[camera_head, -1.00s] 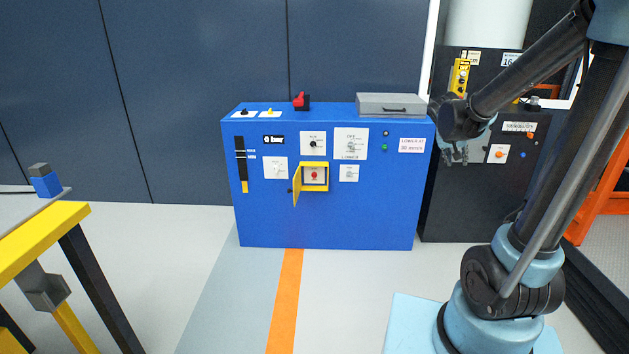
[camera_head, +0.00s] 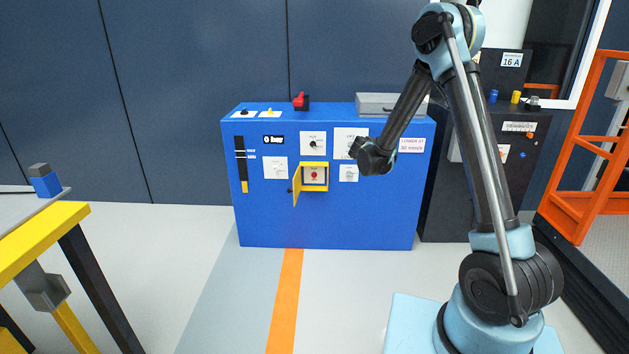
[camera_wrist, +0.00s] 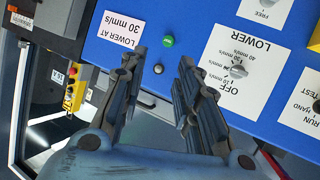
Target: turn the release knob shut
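The blue cabinet (camera_head: 270,220) has several knobs on its front. The likely release knob (camera_wrist: 238,70) is a small grey knob on the white LOWER plate, marked OFF, 30 mm/s and 40 mm/s. I cannot read its setting surely. In the head view, my wrist partly covers that LOWER plate (camera_head: 345,134). My gripper (camera_wrist: 158,62) is open and empty, its fingers apart and pointing at the panel. The knob lies to the right of the fingers in the wrist view. My fingers are hidden behind my wrist in the head view.
A green lamp (camera_wrist: 168,41) shows between the fingertips, beside the "LOWER AT 30 mm/s" label (camera_wrist: 124,40). A small yellow door (camera_head: 297,188) stands open around a red button (camera_head: 314,175). A grey case (camera_head: 376,103) sits on top. The floor in front is clear.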

